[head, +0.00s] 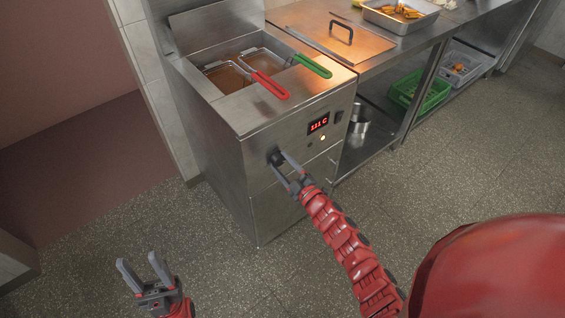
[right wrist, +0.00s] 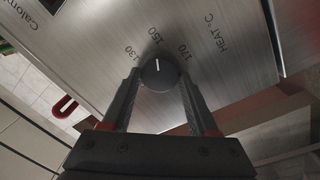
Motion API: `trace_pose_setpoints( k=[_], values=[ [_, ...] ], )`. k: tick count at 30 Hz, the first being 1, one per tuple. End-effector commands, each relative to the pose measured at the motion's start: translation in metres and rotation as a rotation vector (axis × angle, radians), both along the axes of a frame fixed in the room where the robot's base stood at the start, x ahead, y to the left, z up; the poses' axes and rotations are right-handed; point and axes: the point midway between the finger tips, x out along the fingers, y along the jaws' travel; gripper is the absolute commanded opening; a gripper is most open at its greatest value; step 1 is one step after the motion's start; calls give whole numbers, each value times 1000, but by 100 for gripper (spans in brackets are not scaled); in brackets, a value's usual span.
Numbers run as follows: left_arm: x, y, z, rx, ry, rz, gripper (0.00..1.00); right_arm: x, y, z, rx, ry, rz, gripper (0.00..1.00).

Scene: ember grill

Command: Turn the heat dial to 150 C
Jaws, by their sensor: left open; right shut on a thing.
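The heat dial (right wrist: 158,74) is a dark round knob on the fryer's steel front panel. Its white pointer line points nearly straight at the 150 mark, between the 130 and 170 marks in the right wrist view. My right gripper (head: 281,163) is shut on the dial, with one finger on each side; it also shows in the right wrist view (right wrist: 158,85). The red display (head: 318,123) on the fryer (head: 225,165) appears to read 111 C. My left gripper (head: 146,266) is open and empty above the floor, well away from the fryer.
Two baskets with a red handle (head: 270,86) and a green handle (head: 312,66) sit in the fryer top. A steel counter (head: 345,45) with a food tray (head: 400,14) adjoins on the right. The floor in front is clear.

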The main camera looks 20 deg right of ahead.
Motion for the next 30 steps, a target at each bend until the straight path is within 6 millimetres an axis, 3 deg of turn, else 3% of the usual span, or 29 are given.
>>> trace_pose_setpoints(
  k=[14, 15, 18, 19, 30],
  values=[
    [0, 0, 1, 0, 0, 0, 50, 0, -1, -2, 10, 7, -2, 4],
    [0, 0, 1, 0, 0, 0, 50, 0, -1, -2, 10, 7, -2, 67],
    [0, 0, 1, 0, 0, 0, 50, 0, -1, -1, 10, 6, -1, 85],
    [0, 0, 1, 0, 0, 0, 50, 0, -1, -1, 10, 5, -2, 90],
    [0, 0, 0, 0, 0, 0, 50, -4, -2, -1, 9, 4, 0, 90]
  ],
)
